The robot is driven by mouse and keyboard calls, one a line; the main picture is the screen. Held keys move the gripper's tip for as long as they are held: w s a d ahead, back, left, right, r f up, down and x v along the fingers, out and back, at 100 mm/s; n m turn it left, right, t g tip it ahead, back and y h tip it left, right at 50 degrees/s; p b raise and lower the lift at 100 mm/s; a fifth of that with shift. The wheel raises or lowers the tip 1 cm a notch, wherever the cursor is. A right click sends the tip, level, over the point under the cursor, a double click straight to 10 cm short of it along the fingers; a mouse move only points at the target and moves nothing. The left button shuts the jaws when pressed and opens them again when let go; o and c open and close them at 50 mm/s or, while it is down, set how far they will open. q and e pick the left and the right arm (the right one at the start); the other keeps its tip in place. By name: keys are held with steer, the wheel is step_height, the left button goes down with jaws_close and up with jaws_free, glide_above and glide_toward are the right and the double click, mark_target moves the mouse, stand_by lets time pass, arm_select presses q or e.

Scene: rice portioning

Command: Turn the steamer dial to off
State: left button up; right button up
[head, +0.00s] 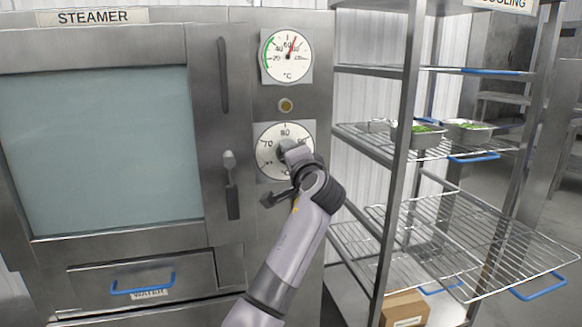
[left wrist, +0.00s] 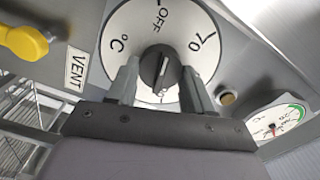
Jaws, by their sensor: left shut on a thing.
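The steamer dial (head: 266,141) is a round white plate on the steamer's right panel, under a gauge. My left gripper (head: 291,158) covers much of it in the head view. In the left wrist view the dial plate (left wrist: 121,38) shows OFF at the top and 70 at the right. My left gripper (left wrist: 160,78) has one finger on each side of the black knob (left wrist: 153,64) and is shut on it. A pale line on the knob runs roughly up and down in that view, with OFF at the top. The lower markings are partly hidden. My right gripper is not in view.
The temperature gauge (head: 275,62) and an amber lamp (head: 286,105) are above the dial. The steamer door handle (head: 232,185) stands to its left. The cooling rack (head: 408,110) with metal pans is close on the right. A yellow handle (left wrist: 24,42) is by the VENT label.

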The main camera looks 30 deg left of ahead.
arm_select(q)
steer(key=n+b, duration=0.2)
steer(key=n, duration=0.1)
steer(key=shift+f, duration=0.1)
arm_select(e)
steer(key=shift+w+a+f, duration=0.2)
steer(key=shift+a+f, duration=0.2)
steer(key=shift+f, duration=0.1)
arm_select(q)
steer(key=o, duration=1)
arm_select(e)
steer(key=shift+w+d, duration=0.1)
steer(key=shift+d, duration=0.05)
arm_select(q)
steer(key=shift+o, duration=0.2)
steer(key=v, duration=0.7)
steer(key=shift+b, duration=0.3)
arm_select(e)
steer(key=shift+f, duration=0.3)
arm_select(q)
steer(key=shift+d, duration=0.1)
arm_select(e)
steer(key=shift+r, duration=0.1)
